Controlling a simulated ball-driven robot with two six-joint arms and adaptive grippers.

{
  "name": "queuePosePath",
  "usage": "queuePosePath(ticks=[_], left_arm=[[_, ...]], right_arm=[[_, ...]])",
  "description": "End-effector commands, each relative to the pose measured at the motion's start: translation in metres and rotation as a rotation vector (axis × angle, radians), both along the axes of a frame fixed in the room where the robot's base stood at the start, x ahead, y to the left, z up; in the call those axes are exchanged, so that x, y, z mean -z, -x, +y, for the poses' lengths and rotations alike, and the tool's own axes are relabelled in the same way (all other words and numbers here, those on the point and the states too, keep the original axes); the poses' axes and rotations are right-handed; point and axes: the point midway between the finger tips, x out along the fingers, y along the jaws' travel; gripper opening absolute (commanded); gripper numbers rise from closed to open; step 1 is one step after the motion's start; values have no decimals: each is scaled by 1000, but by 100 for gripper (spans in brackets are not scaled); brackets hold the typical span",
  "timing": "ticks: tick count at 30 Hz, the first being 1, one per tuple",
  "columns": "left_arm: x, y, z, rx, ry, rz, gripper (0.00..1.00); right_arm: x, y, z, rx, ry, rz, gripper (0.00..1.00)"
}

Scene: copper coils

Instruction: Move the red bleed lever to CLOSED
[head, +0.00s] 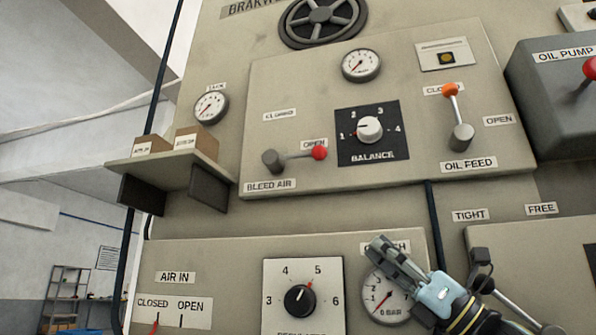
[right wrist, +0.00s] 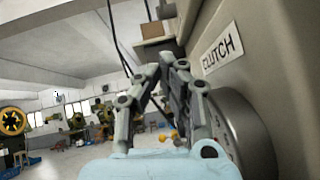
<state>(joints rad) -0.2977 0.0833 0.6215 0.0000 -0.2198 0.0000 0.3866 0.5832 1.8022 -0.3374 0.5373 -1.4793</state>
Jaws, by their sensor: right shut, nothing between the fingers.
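The bleed lever has a red ball knob (head: 319,153) on a grey arm that runs right from its round pivot (head: 273,161), above the BLEED AIR label (head: 270,184). The lever lies nearly level, with the knob just under the OPEN label (head: 314,144). The CLOSED label (head: 281,115) is above the pivot. My right gripper (head: 380,245) is in front of the lower panel, below and to the right of the lever, over the CLUTCH gauge. Its fingers are together and empty, also in the right wrist view (right wrist: 167,62). My left gripper is not in view.
The BALANCE knob (head: 369,129) sits right of the lever, and the orange-tipped OIL FEED lever (head: 451,100) stands further right. A shelf with small boxes (head: 191,172) juts out on the left. The CLUTCH gauge (head: 383,302) is close to my right gripper.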

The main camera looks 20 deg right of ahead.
Motion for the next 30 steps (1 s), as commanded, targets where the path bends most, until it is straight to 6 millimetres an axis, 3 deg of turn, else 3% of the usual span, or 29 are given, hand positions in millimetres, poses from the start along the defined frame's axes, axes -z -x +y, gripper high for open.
queuePosePath(ticks=[11, 30], left_arm=[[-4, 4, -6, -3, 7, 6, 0], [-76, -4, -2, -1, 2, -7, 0]], right_arm=[[-6, -3, 3, 0, -2, -1, 0], [-100, -69, 69, -1, -4, -2, 0]])
